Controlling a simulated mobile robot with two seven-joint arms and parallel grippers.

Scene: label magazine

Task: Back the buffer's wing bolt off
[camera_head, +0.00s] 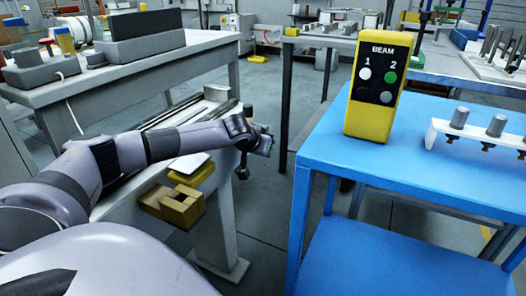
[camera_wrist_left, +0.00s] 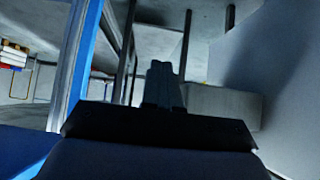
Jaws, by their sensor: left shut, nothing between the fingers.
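My left arm reaches in from the left in the head view, and its gripper (camera_head: 263,146) is over the right end of a bench with rails. In the left wrist view the two fingers (camera_wrist_left: 163,84) are together with nothing between them. A small dark knob on a stem (camera_head: 242,172) shows just below my left wrist; I cannot tell whether it is the buffer's wing bolt. The buffer itself is not clearly seen, and my arm hides part of the rails. My right gripper is not in view.
A blue cart (camera_head: 345,170) stands right, with a yellow BEAM control box (camera_head: 378,88) and a white rack (camera_head: 480,138) of grey cylinders. Floor shows between bench and cart.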

